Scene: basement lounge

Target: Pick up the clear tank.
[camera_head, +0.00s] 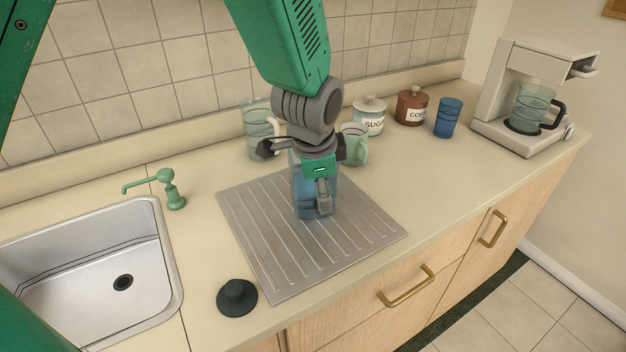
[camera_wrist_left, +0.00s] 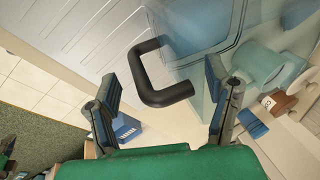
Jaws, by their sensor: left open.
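The clear tank (camera_head: 302,199) is a see-through bluish container on the ribbed metal drainboard, partly hidden by my left gripper (camera_head: 306,152) in the head view. In the left wrist view the tank (camera_wrist_left: 200,18) fills the top, with its black handle (camera_wrist_left: 158,88) sticking out toward the camera. My left gripper (camera_wrist_left: 162,88) is open, its two fingers apart on either side of the handle. Whether a finger touches the handle cannot be told. My right gripper is not in view.
The drainboard (camera_head: 265,245) lies beside the sink (camera_head: 85,290), soap tap (camera_head: 170,190) and dark stopper (camera_head: 237,297). Behind stand a clear pitcher (camera_head: 255,132), green mug (camera_head: 358,146), sugar jar (camera_head: 369,118), brown jar (camera_head: 411,108) and blue cup (camera_head: 449,118). A coffee maker (camera_head: 505,95) stands right.

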